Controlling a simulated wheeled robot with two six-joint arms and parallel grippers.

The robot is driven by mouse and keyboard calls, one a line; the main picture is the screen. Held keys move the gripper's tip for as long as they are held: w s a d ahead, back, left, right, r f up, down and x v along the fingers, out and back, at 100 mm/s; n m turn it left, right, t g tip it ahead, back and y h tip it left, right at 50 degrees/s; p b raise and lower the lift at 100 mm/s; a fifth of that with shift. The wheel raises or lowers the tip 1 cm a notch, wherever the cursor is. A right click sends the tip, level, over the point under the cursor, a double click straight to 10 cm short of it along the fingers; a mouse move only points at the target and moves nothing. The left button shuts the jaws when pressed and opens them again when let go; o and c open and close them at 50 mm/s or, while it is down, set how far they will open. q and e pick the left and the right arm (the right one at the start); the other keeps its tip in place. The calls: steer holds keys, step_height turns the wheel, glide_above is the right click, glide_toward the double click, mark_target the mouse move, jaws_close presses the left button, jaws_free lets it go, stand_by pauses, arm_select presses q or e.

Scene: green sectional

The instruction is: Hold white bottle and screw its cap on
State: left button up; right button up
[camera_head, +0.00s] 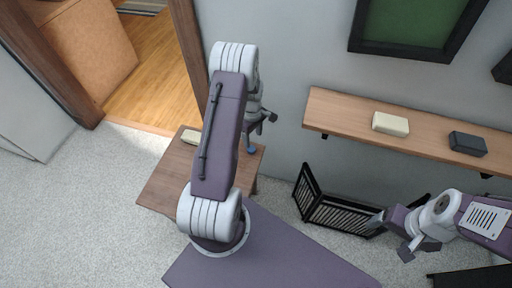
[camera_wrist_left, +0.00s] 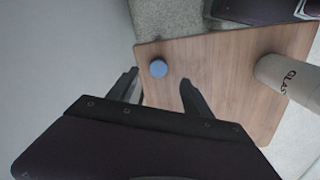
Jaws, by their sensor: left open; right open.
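The white bottle (camera_wrist_left: 288,78) with dark lettering is at the right edge of the left wrist view, on the small wooden table (camera_wrist_left: 225,60); part of it is cut off. In the head view a pale piece of it (camera_head: 190,136) shows left of my arm. The blue cap (camera_wrist_left: 158,68) is on the table, apart from the bottle; it also shows in the head view (camera_head: 252,150). My left gripper (camera_wrist_left: 158,82) is open and empty, its fingertips on either side of the cap's line, with the cap just beyond them. My right gripper (camera_head: 391,236) is open and empty, far right of the table.
A wall shelf (camera_head: 345,113) at the right holds a cream block (camera_head: 390,124) and a dark block (camera_head: 468,144). A black rack (camera_head: 335,214) stands below it on the carpet. The wall is close behind the table. Carpet at the left is clear.

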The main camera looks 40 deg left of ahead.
mark_target(252, 149)
arm_select(q)
steer(key=f+b, duration=0.1)
steer(key=f, duration=0.2)
steer(key=shift+s+f, duration=0.2)
arm_select(e)
steer(key=shift+s+f, duration=0.25)
steer(key=shift+f, duration=0.2)
arm_select(q)
steer(key=f, duration=0.1)
steer(key=f+b, duration=0.1)
steer(key=f, duration=0.3)
steer(key=shift+w+a+f+b, duration=0.15)
steer(key=shift+w+a+b, duration=0.15)
steer(key=shift+b, duration=0.1)
steer(key=shift+s, duration=0.1)
arm_select(e)
steer(key=shift+f, duration=0.8)
arm_select(q)
jaws_close()
